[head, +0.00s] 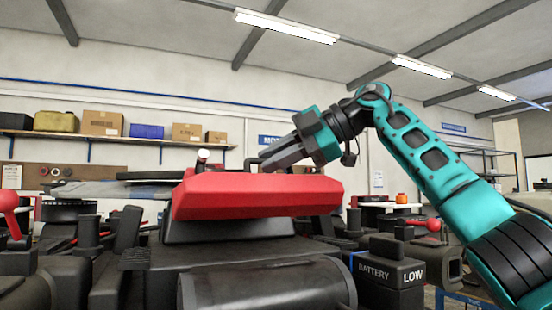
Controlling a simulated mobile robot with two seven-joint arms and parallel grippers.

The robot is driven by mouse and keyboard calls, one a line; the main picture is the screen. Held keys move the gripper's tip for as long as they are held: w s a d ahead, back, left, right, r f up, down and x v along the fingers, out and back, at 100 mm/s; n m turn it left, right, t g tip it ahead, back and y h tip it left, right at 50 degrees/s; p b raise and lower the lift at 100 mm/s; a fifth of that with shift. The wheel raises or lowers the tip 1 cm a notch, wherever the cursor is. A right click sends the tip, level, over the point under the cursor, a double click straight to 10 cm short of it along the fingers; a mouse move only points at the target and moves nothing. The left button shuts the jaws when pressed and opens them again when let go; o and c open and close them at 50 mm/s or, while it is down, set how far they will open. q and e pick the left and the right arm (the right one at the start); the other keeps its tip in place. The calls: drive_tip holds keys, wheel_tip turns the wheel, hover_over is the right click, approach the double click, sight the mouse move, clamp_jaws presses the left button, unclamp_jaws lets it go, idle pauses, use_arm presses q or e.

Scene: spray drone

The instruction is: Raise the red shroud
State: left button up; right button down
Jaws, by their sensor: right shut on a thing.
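The red shroud (258,196) sits in the middle of the head view, on top of the dark drone body (235,265). Its front edge faces me, and a dark base shows under it. My right gripper (268,164) comes in from the right on a teal arm and reaches the shroud's top rear edge. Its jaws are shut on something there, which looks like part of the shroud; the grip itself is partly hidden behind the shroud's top. My left gripper is not in the picture.
A black battery box (385,270) marked "BATTERY LOW" is at the right of the drone. A wall shelf (110,138) holds boxes behind.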

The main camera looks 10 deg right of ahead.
drive_tip(key=c, duration=1.4)
unclamp_jaws()
drive_tip(key=shift+c, duration=0.2)
drive_tip(key=shift+d, duration=0.1)
drive_tip(key=v, duration=1.3)
drive_tip(key=shift+f, duration=0.1)
